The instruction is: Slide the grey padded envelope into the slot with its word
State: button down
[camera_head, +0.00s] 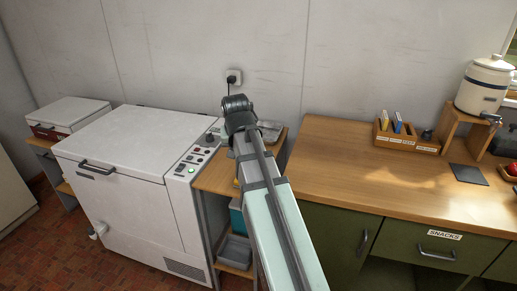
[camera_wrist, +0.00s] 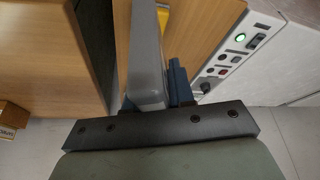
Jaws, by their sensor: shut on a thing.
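My gripper (camera_wrist: 150,98) is shut on a grey slab-like thing (camera_wrist: 146,60), seen nearly edge-on in the wrist view; it looks like the grey padded envelope. Dark blue finger parts show beside it. In the head view my arm hides the gripper and most of what it holds. A wooden box with compartments (camera_head: 408,142) stands on the worktop to the right, apart from my gripper. It has small labels in front, too small to read, and blue and yellow upright items (camera_head: 398,121) inside. A labelled wooden box (camera_wrist: 12,116) shows at the left of the wrist view.
A white chest unit (camera_head: 125,145) with a control panel stands left of my arm. A narrow wooden stand (camera_head: 215,176) is between it and the worktop (camera_head: 340,158). The worktop's left half is clear. A crock on a wooden stand (camera_head: 462,130) is at far right.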

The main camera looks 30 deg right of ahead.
jog(key=a, duration=0.5)
jog(key=s+d+r+m+g+h, duration=0.1)
jog(key=s+d+m, duration=0.3)
jog(key=d, duration=1.8)
jog(key=s+d+m+g, duration=0.15)
jog(key=s+d, duration=0.45)
jog(key=d, duration=1.5)
jog(key=s+d+r+m+h, duration=0.1)
jog(key=s+d+m, duration=0.4)
jog(key=d, duration=1.7)
jog(key=w+d+r+n, duration=0.1)
jog(key=w+d+n, duration=0.1)
jog(key=d, duration=0.6)
jog(key=w+d+r+n+t, duration=0.1)
jog(key=w+d+r+n, duration=0.1)
jog(key=d, duration=0.7)
jog(key=shift+w+r+n+y, duration=0.15)
jog(key=shift+w+n+y, duration=0.15)
jog(key=shift+w+n, duration=0.5)
jog(key=shift+s+t, duration=0.2)
jog(key=shift+t, duration=0.05)
jog(key=shift+a+f, duration=0.1)
jog(key=shift+f, duration=2.95)
jog(key=shift+f, duration=1.25)
